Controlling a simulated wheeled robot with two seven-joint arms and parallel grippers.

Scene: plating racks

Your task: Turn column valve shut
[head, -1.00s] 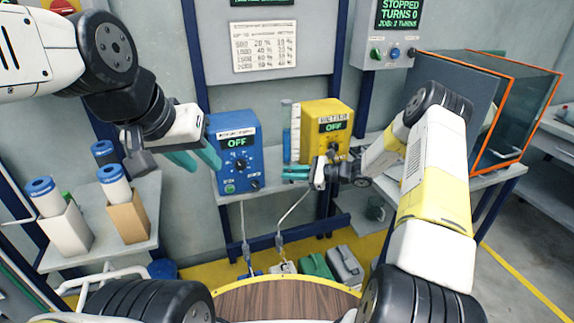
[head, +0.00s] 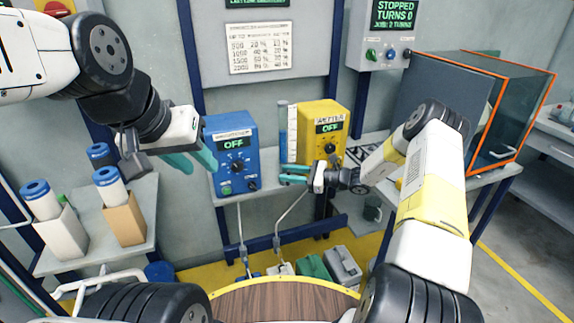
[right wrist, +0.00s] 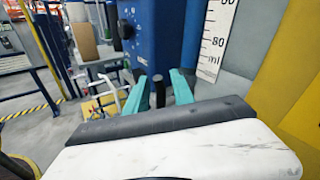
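The clear column with a white ml scale (head: 292,132) stands upright between the blue box (head: 232,150) and the yellow box (head: 322,125). My right gripper (head: 293,175) is at the column's lower end. In the right wrist view, its two teal fingers (right wrist: 160,92) are apart. A small dark upright piece (right wrist: 157,92) shows between them, possibly the valve handle; I cannot tell whether they touch it. The valve itself is too small to make out in the head view. My left gripper (head: 194,162) is open and empty, in front of the blue box's left edge.
Both boxes read OFF. Bottles in holders (head: 122,215) stand on a side shelf at left. An orange-edged glass enclosure (head: 510,110) is at right. Hoses (head: 290,215) run down from below the boxes. A wooden round top (head: 285,302) is in front.

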